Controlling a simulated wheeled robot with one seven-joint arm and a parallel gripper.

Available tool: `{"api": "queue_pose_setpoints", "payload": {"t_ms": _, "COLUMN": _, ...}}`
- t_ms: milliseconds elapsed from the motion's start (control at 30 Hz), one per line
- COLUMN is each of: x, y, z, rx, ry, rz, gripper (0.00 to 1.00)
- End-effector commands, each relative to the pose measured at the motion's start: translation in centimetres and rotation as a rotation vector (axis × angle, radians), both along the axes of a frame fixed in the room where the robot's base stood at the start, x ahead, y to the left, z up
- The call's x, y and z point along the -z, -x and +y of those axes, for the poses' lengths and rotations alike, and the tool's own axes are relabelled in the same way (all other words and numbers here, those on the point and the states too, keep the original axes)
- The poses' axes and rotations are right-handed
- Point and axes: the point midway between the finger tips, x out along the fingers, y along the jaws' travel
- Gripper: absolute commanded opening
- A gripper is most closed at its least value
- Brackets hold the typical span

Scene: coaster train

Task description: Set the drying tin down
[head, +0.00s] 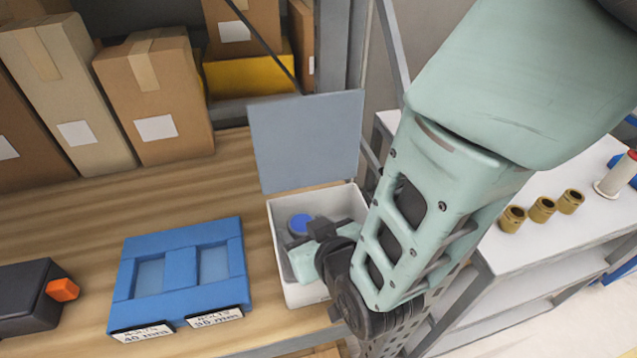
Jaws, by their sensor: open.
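A small round thing with a blue top (299,224), which looks like the drying tin, is inside an open white box (284,212). The box stands at the right front edge of the wooden shelf, with its flat grey lid (306,140) raised at the back. My gripper (308,233) reaches down into the box, open, with its dark fingers right beside the blue top. My gripper and wrist hide the tin's lower part and much of the box floor. I cannot tell whether the fingers touch the tin.
A blue tray (182,270) with two recesses and bolt labels lies left of the box. A black case (28,298) with an orange latch is at far left. Cardboard boxes (155,95) stand behind. A white side table (545,250) at right holds brass cylinders (541,209). Bare wood separates tray and box.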

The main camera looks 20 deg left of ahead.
Motion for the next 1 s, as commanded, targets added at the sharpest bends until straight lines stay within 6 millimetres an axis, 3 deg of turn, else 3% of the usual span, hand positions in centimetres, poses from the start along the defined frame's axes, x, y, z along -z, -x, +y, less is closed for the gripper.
{"api": "queue_pose_setpoints", "payload": {"t_ms": 367, "x": -3.8, "y": 4.6, "z": -4.5, "rx": 0.0, "ry": -0.005, "rz": -0.006, "gripper": 0.55}}
{"api": "queue_pose_setpoints", "payload": {"t_ms": 600, "x": -5.0, "y": 5.3, "z": -5.3, "rx": 0.002, "ry": -0.003, "rz": -0.006, "gripper": 0.55}}
{"api": "queue_pose_setpoints", "payload": {"t_ms": 1000, "x": -5.4, "y": 6.1, "z": -6.1, "rx": 0.002, "ry": -0.007, "rz": -0.007, "gripper": 0.55}}
